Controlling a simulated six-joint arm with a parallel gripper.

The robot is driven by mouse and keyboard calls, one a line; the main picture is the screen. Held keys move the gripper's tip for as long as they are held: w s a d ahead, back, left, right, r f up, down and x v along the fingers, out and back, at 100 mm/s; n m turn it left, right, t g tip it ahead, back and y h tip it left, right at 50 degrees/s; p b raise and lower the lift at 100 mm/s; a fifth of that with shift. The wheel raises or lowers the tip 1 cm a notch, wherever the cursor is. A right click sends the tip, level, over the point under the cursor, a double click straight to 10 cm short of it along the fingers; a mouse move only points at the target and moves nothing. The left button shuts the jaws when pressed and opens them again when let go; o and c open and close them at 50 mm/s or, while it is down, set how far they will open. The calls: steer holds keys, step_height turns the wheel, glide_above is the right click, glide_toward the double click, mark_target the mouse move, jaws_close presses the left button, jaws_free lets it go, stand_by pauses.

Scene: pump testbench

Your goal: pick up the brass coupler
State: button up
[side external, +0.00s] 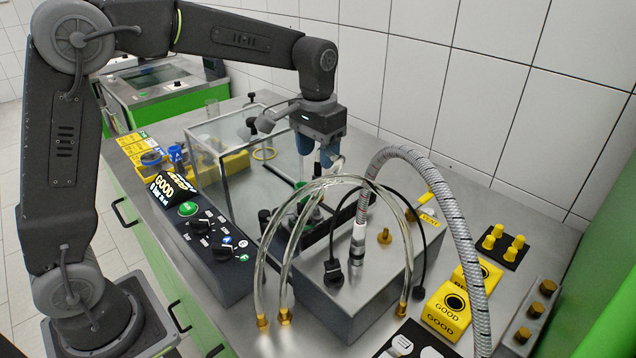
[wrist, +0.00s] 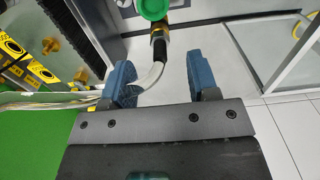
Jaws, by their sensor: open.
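In the wrist view, a brass coupler (wrist: 159,34) sits just below a round green part (wrist: 153,8), with a black sleeve and clear hose (wrist: 150,78) running from it toward me. My gripper (wrist: 160,62) is open; its two blue fingers stand either side of the hose line, with the coupler ahead of the fingertips. In the side view, my gripper (side external: 317,153) points down over the bench behind the clear hoses. The coupler under it is hard to make out there. Other brass fittings show: hose ends (side external: 262,320) and (side external: 402,308), and a brass knob (side external: 384,236) on the grey box.
A clear-walled enclosure (side external: 222,172) stands left of my gripper. A thick braided hose (side external: 440,195) and clear hoses (side external: 322,186) arch in front. The control box with knobs (side external: 203,232) is at front left. Yellow GOOD trays (side external: 446,310) lie at the right.

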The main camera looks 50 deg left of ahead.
mark_target(318, 175)
steer(key=s+d+r+n+t+y, duration=0.1)
steer(key=s+r+n+t, duration=0.2)
steer(key=s+r+t, duration=0.15)
steer(key=shift+g, duration=0.25)
steer(key=x, duration=1.3)
steer(key=shift+w, duration=0.35)
jaws_close()
